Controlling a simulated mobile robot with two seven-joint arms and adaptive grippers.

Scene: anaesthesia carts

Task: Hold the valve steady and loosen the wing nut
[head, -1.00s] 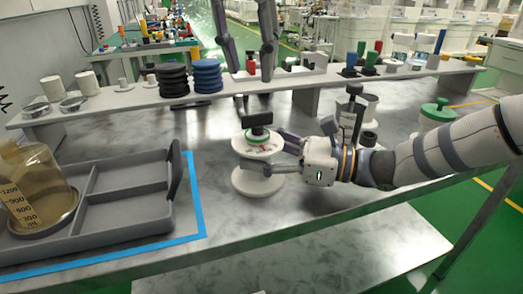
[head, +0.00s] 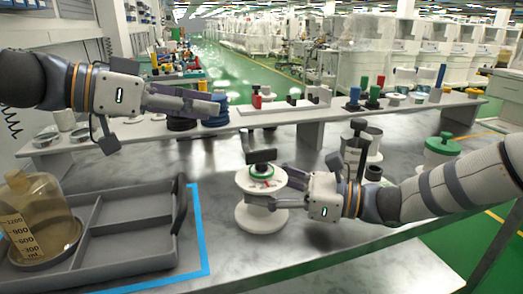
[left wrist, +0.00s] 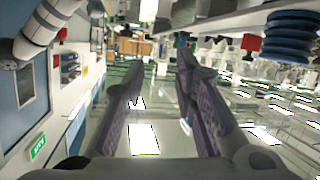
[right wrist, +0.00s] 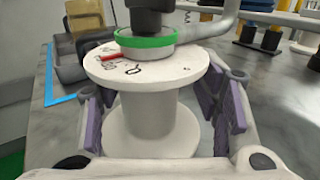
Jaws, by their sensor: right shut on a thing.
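The valve (head: 262,216) is a white spool-shaped body standing upright on the bench, with a green ring (head: 261,171) on its top flange. A dark wing nut (head: 261,155) sits above the ring; the right wrist view shows only its lower dark part (right wrist: 147,20). My right gripper (head: 274,190) is shut on the valve's white body from the right, with fingers on both sides of its neck (right wrist: 155,118). My left gripper (head: 212,106) is empty, up and left of the valve, pointing right. Its fingers are apart in the left wrist view (left wrist: 160,65).
A grey divided tray (head: 130,209) with an amber jar (head: 35,220) lies at the left inside blue tape. A raised shelf (head: 300,117) behind holds discs and coloured parts. Grey cylinders and a green-lidded pot (head: 440,152) stand at the right.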

